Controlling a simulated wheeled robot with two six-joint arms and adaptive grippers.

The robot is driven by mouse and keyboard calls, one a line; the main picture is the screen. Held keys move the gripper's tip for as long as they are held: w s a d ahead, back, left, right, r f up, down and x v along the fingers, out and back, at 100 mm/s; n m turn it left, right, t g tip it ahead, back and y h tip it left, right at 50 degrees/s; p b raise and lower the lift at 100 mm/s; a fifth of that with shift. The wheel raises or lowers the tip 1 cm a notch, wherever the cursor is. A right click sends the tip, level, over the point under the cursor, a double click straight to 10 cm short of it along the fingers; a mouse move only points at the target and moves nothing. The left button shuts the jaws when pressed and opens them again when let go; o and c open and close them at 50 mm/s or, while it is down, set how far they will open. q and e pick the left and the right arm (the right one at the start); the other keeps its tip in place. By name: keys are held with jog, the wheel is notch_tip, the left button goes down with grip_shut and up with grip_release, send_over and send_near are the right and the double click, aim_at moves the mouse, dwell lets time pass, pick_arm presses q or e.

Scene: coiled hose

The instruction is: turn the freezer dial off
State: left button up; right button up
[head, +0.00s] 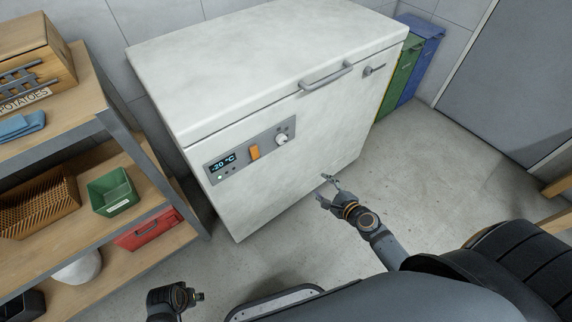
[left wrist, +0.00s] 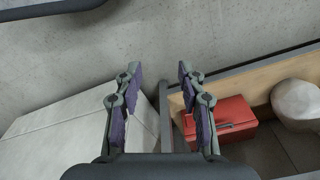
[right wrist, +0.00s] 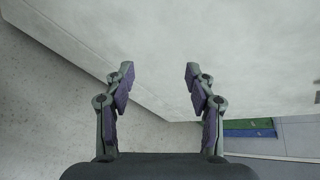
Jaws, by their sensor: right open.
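The white chest freezer (head: 300,165) stands ahead with its lid down. Its grey control panel (head: 236,163) is on the front at the left, with a lit display (head: 223,162) reading -20 °C, a green light, an orange switch (head: 254,152) and a pale round dial (head: 282,139). My right gripper (head: 328,188) is open and empty, below and right of the dial, apart from the freezer front; in the right wrist view its fingers (right wrist: 160,80) are spread before the white front. My left gripper (head: 200,296) is low at the bottom; the left wrist view shows its fingers (left wrist: 158,80) apart and empty.
A shelf unit (head: 135,165) at the left holds a crate, baskets, a green bin (head: 113,191) and a red box (head: 148,228). A grey door is at the right. The floor before the freezer is clear.

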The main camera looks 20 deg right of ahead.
notch_tip(320, 180, up, 4)
jog(key=w+a+m+t+y+b, duration=0.1)
jog(key=w+a+m+t+b, duration=0.1)
jog(key=a+m, duration=0.15)
pick_arm(q)
notch_tip(320, 180, up, 4)
jog(key=d+b, duration=0.2)
jog(key=b, duration=0.1)
pick_arm(e)
jog(key=m+t+y, duration=0.2)
jog(key=m, duration=0.3)
send_near(283, 140)
pick_arm(q)
jog(key=a+f+p, duration=0.3)
jog(key=f+p, duration=0.1)
jog(key=f, duration=0.7)
jog(key=shift+s+f, duration=0.15)
jog(key=shift+f, duration=0.05)
pick_arm(e)
jog(key=x, duration=0.8)
jog(key=shift+w+f, duration=0.1)
jog(key=shift+w, duration=0.1)
pick_arm(q)
jog(key=shift+a, duration=0.1)
pick_arm(e)
jog(key=c, duration=1.1)
